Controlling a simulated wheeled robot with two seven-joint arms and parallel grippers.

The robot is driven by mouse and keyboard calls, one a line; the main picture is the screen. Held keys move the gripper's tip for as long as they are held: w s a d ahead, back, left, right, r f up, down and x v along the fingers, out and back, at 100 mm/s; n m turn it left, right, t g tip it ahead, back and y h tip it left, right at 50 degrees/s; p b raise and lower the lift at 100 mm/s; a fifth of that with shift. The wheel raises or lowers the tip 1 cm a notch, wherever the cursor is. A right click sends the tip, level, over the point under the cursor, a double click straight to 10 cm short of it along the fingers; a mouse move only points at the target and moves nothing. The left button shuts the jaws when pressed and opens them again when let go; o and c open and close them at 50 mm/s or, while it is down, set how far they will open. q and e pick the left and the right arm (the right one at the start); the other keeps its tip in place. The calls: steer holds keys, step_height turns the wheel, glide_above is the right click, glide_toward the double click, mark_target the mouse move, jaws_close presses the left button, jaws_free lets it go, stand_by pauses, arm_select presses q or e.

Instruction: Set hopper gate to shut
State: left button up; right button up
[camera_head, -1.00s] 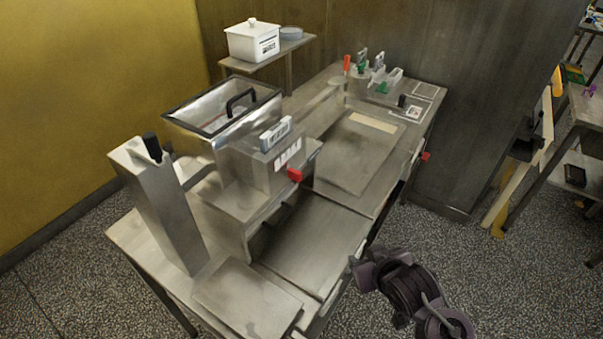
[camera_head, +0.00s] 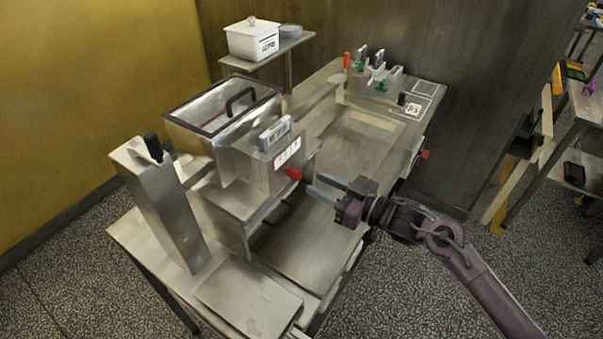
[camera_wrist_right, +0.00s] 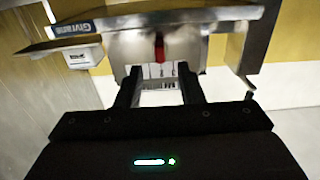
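The red gate knob (camera_head: 294,173) sticks out from the front of the steel hopper housing (camera_head: 240,165), just under a white marked scale plate (camera_head: 287,153). Which setting it stands at is too small to read. In the right wrist view the red knob (camera_wrist_right: 159,47) and the scale plate (camera_wrist_right: 158,71) lie ahead, in line with the gap between my fingers. My right gripper (camera_head: 315,184) is open and empty, its fingertips pointing at the knob from the right, apparently a little short of it. It also shows in the right wrist view (camera_wrist_right: 159,72). My left gripper is not in view.
A black-framed hopper lid (camera_head: 222,103) with a black handle is on top. A steel column (camera_head: 160,205) with a black lever stands left. Small levers (camera_head: 375,70) and another red knob (camera_head: 424,154) are at the far end.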

mark_target(301, 176)
steer(key=p+x, duration=0.1)
steer(key=x, duration=0.5)
steer(key=shift+p, duration=0.35)
jaws_close()
